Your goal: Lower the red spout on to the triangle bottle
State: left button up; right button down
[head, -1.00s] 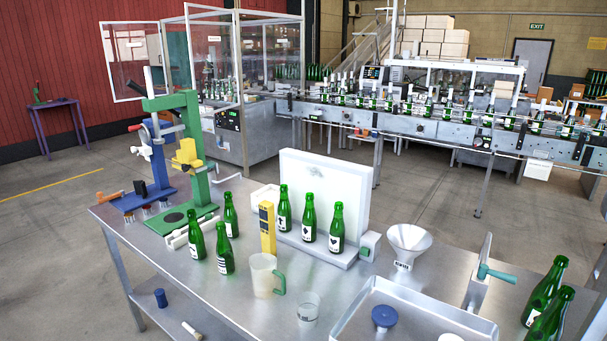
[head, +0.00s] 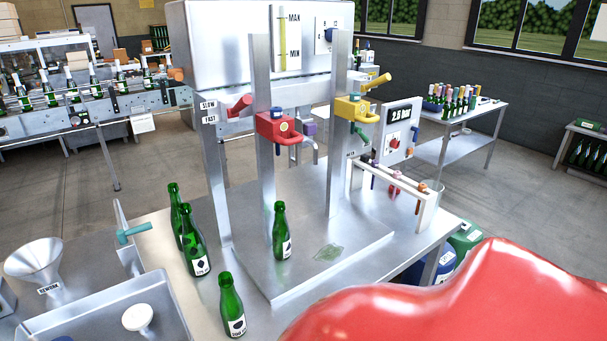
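The red spout (head: 278,127) sits high on the left metal post of the filling machine, with its bent nozzle pointing down. A green bottle (head: 281,222) stands upright on the machine's plate below the red spout, with a clear gap between them. Its white label has a small dark mark; I cannot tell whether it is a triangle. Other green bottles stand on the table to the left: one in front (head: 232,300), one behind it (head: 194,240) and one further back (head: 174,205). Neither of my grippers is in view.
A yellow spout (head: 356,108) sits on the right post. A clear green patch (head: 328,252) lies on the plate right of the bottle. A funnel (head: 34,259) and a metal tray (head: 165,300) are at lower left. The lower right is blocked from view.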

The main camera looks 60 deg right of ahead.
aim_at(282, 131)
jog(key=z, duration=1.8)
